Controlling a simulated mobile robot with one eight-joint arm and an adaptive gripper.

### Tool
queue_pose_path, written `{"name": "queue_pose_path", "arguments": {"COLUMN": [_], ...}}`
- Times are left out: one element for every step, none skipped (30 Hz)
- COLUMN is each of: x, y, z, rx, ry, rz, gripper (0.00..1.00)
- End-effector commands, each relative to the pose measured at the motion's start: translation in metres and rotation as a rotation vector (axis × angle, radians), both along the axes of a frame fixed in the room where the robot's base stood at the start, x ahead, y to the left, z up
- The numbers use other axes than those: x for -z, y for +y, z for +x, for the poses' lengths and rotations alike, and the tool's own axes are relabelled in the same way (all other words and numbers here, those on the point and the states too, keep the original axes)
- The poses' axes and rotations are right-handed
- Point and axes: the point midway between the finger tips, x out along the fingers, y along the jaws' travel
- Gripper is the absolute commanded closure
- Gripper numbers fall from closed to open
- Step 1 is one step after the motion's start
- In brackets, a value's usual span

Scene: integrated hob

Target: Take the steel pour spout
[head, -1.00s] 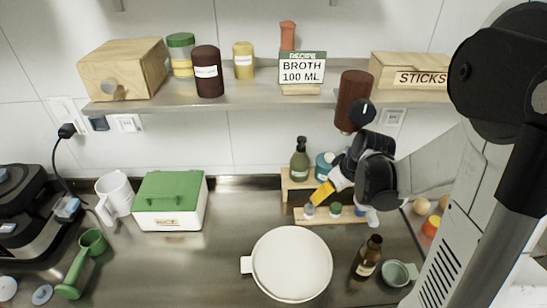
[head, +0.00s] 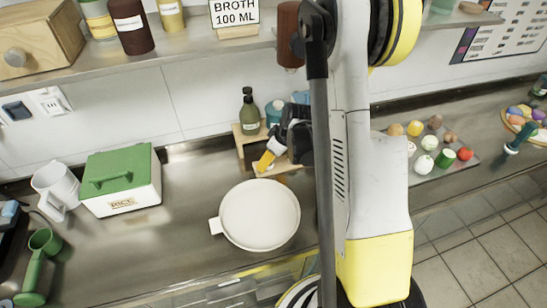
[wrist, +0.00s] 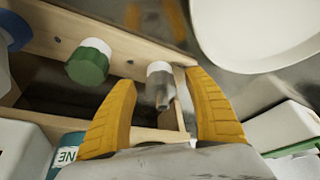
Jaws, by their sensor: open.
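The steel pour spout (wrist: 161,90) shows in the wrist view as a small grey metal piece with a white end, at the edge of a wooden rack (wrist: 60,120). My gripper (wrist: 163,92) has its two yellow fingers spread on either side of the spout, with gaps between. In the head view my gripper (head: 266,161) is at the front of the wooden rack (head: 240,147), pointing down. The spout cannot be made out in the head view.
A green-and-white cap (wrist: 88,62) stands on the rack beside the spout. A green bottle (head: 249,118) and a teal jar (head: 273,114) stand on the rack. A white round pan (head: 260,215) lies just in front. A green-lidded rice box (head: 120,180) stands left.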

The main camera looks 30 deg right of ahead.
Motion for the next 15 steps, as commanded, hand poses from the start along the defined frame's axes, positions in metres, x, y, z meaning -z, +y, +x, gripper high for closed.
{"name": "queue_pose_path", "arguments": {"x": [0.004, 0.005, 0.0059, 0.0062, 0.0064, 0.0064, 0.0062, 0.0061, 0.006, 0.006, 0.0059, 0.0058, 0.0059, 0.0059, 0.0059], "y": [0.0006, 0.0009, 0.001, 0.0012, 0.0012, 0.0012, 0.0012, 0.0012, 0.0012, 0.0012, 0.0011, 0.0011, 0.0011, 0.0011, 0.0011], "z": [0.0012, 0.0015, 0.002, 0.0022, 0.0023, 0.0024, 0.0024, 0.0024, 0.0023, 0.0023, 0.0023, 0.0024, 0.0023, 0.0023, 0.0023], "rx": [0.0, 0.0, 0.0, 0.0, 0.0, 0.001, 0.001, 0.001, 0.001, 0.001, 0.001, 0.001, 0.001, 0.001, 0.001], "ry": [0.0, 0.0, 0.0, 0.0, 0.0, 0.0, 0.0, 0.0, 0.0, 0.0, 0.0, 0.0, 0.0, 0.0, 0.0], "rz": [0.0, 0.0, 0.0, 0.0, 0.0, 0.0, 0.0, 0.0, 0.0, 0.0, 0.0, 0.0, 0.0, 0.0, 0.0], "gripper": [0.39, 0.39, 0.39, 0.39, 0.39, 0.39, 0.39, 0.39, 0.39, 0.39, 0.39, 0.46, 0.56, 0.65, 0.77]}}
